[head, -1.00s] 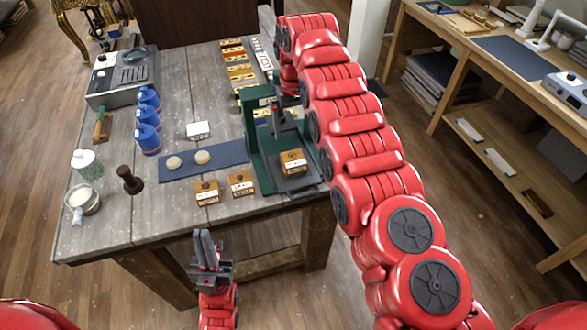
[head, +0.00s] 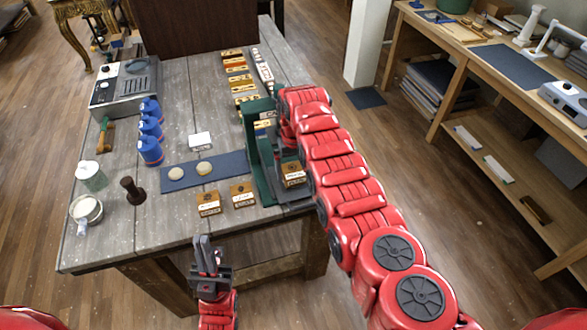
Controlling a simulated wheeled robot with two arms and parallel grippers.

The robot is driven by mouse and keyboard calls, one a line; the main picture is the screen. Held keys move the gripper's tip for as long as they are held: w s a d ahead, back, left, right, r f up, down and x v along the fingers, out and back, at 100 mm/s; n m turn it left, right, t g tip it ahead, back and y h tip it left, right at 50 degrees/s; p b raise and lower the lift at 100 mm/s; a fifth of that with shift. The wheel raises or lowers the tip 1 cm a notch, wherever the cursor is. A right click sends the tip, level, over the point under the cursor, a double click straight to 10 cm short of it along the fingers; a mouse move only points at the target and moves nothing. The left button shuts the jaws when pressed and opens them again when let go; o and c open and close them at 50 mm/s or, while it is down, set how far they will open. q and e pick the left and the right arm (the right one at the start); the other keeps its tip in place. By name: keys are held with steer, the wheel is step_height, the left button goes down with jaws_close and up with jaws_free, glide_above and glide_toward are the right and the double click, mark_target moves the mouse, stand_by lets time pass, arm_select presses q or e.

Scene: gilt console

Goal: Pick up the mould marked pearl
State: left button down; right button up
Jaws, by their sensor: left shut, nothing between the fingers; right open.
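Three wooden moulds with small labels are near the front of the table: one at left (head: 208,203), one beside it (head: 243,195), and one on the base of the green press (head: 293,174). The labels are too small for me to read surely, so I cannot tell which is marked pearl. My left gripper (head: 206,255) is shut and empty, in front of the table edge, below the two front moulds. My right gripper (head: 288,148) is open at the press, just above the mould there; my red arm and the press partly hide its fingers.
The green press (head: 254,150) stands close to my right arm. A blue mat (head: 228,164) carries two pale discs. Blue bottles (head: 150,150), a brown stamp (head: 132,190), a white-lidded jar (head: 90,175) and a bowl (head: 86,212) stand left. A shelf bench (head: 480,90) is at right.

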steer(key=shift+f, duration=0.6)
steer(key=shift+r, duration=0.1)
steer(key=c, duration=1.2)
steer(key=shift+w+r, duration=0.1)
